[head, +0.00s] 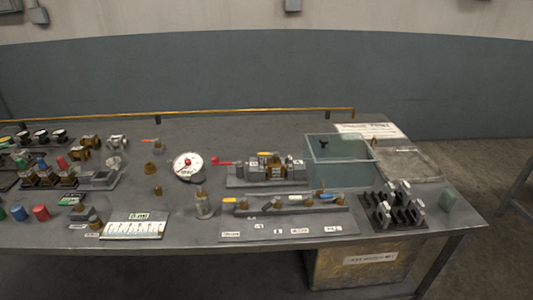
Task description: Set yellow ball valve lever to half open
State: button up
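A red lever (221,162) sticks out to the left of the same assembly. I cannot tell which yellow part is the ball valve lever. My gripper is not in view.
A white dial gauge (187,166) stands left of the assembly. An open glass-walled tank (340,157) stands to its right. A dark rack of fittings (393,208) is at the front right. Several coloured valves and fittings crowd the left side. A brass pipe (250,112) runs along the back edge.

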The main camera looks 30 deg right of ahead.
aim_at(275, 168)
jog(key=l, duration=0.45)
jog(key=i+l+z, duration=0.1)
jog(key=l, duration=0.3)
jog(key=i+l, duration=0.1)
jog(key=l, duration=0.35)
